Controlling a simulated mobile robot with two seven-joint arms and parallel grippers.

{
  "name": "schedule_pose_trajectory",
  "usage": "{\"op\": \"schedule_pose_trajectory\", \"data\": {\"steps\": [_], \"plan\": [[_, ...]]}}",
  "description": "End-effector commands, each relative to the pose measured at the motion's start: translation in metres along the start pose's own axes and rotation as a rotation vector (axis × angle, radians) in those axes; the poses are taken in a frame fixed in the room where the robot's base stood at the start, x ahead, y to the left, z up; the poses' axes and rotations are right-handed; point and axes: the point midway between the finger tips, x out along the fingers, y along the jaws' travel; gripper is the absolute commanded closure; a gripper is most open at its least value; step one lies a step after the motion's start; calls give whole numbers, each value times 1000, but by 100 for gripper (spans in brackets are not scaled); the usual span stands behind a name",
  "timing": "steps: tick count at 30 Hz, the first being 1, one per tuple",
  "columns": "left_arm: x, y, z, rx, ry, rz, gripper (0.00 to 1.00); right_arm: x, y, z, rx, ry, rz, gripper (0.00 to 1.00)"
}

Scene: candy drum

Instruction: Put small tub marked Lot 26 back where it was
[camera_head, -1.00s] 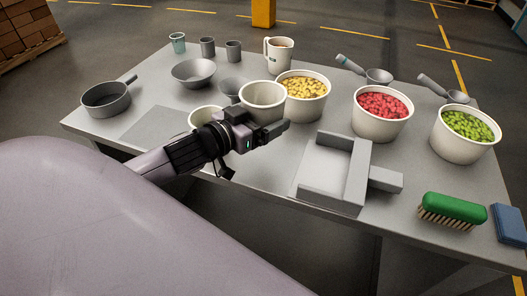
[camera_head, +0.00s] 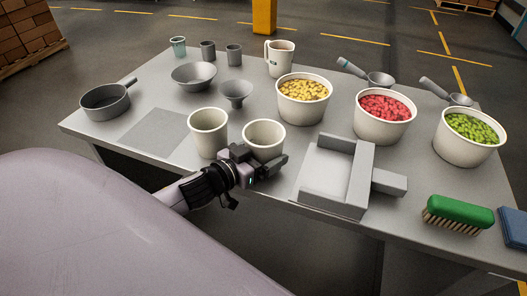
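Two small white tubs stand out near the front of the table. The left tub (camera_head: 208,133) stands upright on the table. The right tub (camera_head: 263,135) is upright between the fingers of my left gripper (camera_head: 257,163), close beside the left tub. My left gripper comes in from the front left and appears shut on it. The right tub is at or just above table height; its base is hidden by the gripper, so I cannot tell whether it touches. No lot marking is readable on either tub. My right gripper is out of view.
A grey tray (camera_head: 324,185) stands right of the gripper. Behind are buckets of yellow (camera_head: 303,113), red (camera_head: 379,130) and green candy (camera_head: 462,152). A funnel (camera_head: 236,94) stands behind the tubs, and a flat grey mat (camera_head: 150,128) lies to their left.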

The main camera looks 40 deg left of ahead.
Motion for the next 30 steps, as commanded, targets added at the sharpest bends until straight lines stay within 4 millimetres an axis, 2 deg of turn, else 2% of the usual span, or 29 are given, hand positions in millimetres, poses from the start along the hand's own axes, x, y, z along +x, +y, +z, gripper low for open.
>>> {"op": "schedule_pose_trajectory", "data": {"steps": [2, 3, 4, 13, 16, 30], "plan": [[0, 0, 3, -1, 0, -1, 43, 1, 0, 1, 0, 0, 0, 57], [0, 0, 4, 0, -1, -1, 5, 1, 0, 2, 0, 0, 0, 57], [0, 0, 3, 0, -1, -1, 0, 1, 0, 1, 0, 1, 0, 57], [0, 0, -2, 1, 0, 0, 0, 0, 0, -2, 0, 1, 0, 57], [-6, 0, 1, -2, -3, 0, 0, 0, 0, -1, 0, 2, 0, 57], [-65, 0, 1, -1, -3, 0, 0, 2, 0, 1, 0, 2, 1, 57]]}}
